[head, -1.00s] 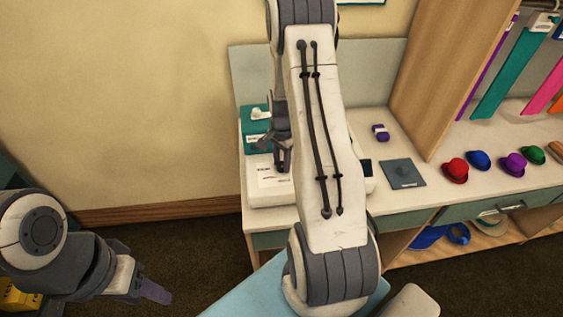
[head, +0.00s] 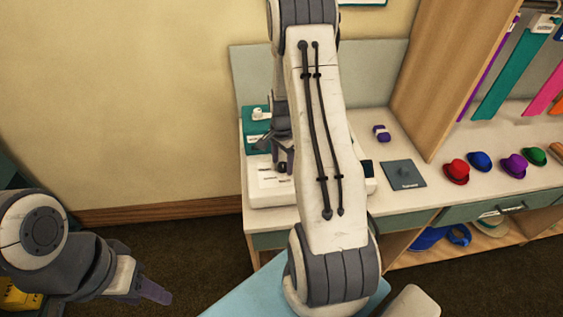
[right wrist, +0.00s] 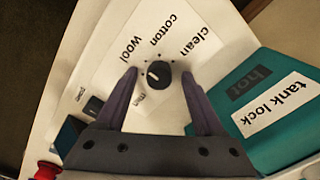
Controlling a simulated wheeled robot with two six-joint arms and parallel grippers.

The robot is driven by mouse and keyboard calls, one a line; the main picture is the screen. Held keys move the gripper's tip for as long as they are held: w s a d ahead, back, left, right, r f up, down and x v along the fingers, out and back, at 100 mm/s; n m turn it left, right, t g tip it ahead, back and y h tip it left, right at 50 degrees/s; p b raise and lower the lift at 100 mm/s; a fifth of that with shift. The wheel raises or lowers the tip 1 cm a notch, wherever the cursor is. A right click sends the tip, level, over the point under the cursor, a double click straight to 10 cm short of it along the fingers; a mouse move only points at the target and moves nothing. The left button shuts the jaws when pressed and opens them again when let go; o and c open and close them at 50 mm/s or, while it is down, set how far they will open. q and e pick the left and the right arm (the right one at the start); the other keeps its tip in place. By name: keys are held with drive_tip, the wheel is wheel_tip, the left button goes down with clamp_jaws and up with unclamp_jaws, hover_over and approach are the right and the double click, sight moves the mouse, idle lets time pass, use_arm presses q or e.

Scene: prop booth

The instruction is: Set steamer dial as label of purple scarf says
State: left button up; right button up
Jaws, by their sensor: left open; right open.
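The steamer's black dial (right wrist: 158,74) sits on a white panel (right wrist: 95,50) in the right wrist view. Its white mark points left. The words wool, cotton and clean stand around it, with a smaller word I cannot read surely. My right gripper (right wrist: 160,85) is open, with its fingers on either side of the dial. In the head view my right gripper (head: 280,158) is at the white steamer (head: 264,190), partly hidden by my arm. The purple scarf (head: 488,67) hangs at the upper right; its label is unreadable. My left gripper (head: 150,290) is open and empty above the floor.
A teal box (right wrist: 262,85) marked hot and tank lock adjoins the panel. A red knob (right wrist: 46,170) shows at the lower left. On the counter are a purple bundle (head: 381,132), a grey pad (head: 403,172) and several small hats, including a red one (head: 456,171).

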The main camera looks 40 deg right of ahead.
sight(282, 164)
wheel_tip(282, 164, up, 10)
drive_tip(key=b, duration=0.1)
drive_tip(key=shift+r, duration=0.2)
idle(0.5)
